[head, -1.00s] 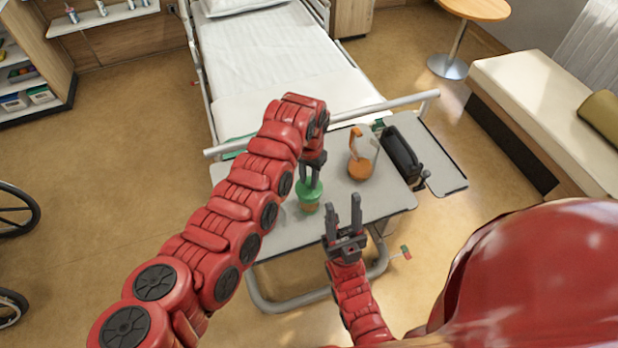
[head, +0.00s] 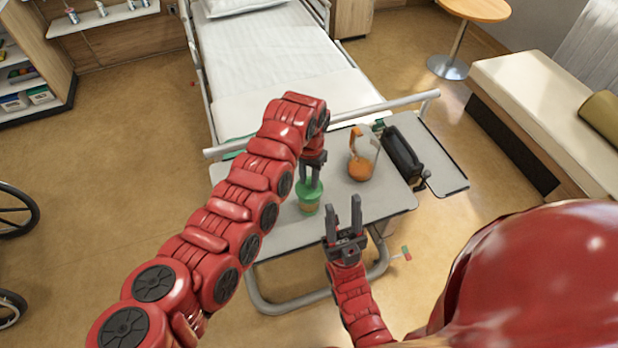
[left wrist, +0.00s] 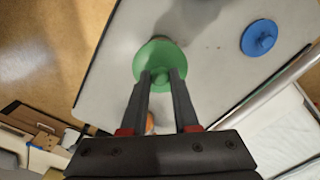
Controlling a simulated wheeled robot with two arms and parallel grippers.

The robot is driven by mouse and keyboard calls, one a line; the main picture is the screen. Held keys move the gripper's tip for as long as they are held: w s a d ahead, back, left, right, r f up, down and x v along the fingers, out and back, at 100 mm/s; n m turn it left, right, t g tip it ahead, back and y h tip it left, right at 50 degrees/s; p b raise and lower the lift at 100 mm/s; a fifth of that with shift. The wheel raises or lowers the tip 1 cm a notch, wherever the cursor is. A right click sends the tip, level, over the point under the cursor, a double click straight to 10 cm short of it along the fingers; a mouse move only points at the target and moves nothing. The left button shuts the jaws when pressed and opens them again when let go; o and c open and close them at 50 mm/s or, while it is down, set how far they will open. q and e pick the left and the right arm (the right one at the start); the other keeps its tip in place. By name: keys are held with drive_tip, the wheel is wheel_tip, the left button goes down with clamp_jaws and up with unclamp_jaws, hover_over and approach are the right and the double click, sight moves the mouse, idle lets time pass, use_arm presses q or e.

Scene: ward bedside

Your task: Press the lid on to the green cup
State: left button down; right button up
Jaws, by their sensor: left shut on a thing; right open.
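My left gripper (head: 311,183) is shut on the knob of the green lid (head: 309,190), with its fingers pointing down. The lid also shows in the left wrist view (left wrist: 160,62) as a round disc between the fingertips. The cup (head: 308,208) stands upright on the overbed table directly under the lid, and only a small part of it shows. I cannot tell whether the lid is seated on its rim or just above it. My right gripper (head: 343,204) is open and empty, above the table's front edge.
A clear jug (head: 361,168) with orange contents stands right of the cup on the grey table (head: 270,235). A blue lid (left wrist: 259,37) lies on the table. The bed rail (head: 385,107) runs behind.

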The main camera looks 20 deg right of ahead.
use_arm(q)
drive_tip(key=shift+f+b, duration=0.2)
drive_tip(key=shift+b, duration=0.3)
idle(0.9)
idle(0.4)
drive_tip(key=shift+c, duration=0.5)
unclamp_jaws()
drive_tip(key=shift+r, duration=0.2)
drive_tip(key=shift+r, duration=1)
drive_tip(key=shift+r+p, duration=0.3)
drive_tip(key=shift+r, duration=2.05)
clamp_jaws()
